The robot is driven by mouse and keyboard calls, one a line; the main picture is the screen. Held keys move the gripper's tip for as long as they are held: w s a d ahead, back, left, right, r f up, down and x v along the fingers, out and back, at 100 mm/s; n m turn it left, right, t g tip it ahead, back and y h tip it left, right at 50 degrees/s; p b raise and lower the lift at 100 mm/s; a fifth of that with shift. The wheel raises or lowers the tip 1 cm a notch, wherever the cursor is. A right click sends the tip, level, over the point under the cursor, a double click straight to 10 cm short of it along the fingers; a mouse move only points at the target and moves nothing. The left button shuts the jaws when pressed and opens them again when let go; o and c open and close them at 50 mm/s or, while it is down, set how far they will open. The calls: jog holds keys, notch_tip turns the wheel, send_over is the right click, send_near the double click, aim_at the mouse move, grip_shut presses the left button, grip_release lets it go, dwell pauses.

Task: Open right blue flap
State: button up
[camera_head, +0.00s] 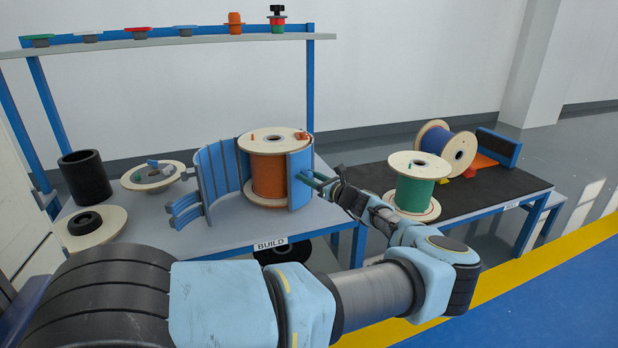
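The right blue flap (300,178) stands upright against the right side of a wooden spool wound with orange cable (268,172) on the build table. The left blue flap (215,172) is swung out to the left, away from the spool. My gripper (318,181) is at the right flap's outer side, by its handle. The fingertips are small and overlap the handle area, so I cannot tell whether they are shut on it.
The build table (230,225) also holds a black cylinder (86,177) and wooden discs (152,175) at left. A dark-topped table (465,190) at right carries a green spool (414,182) and a blue spool (446,147). A shelf (180,40) with small coloured parts runs behind.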

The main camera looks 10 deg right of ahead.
grip_shut()
dwell(1.0)
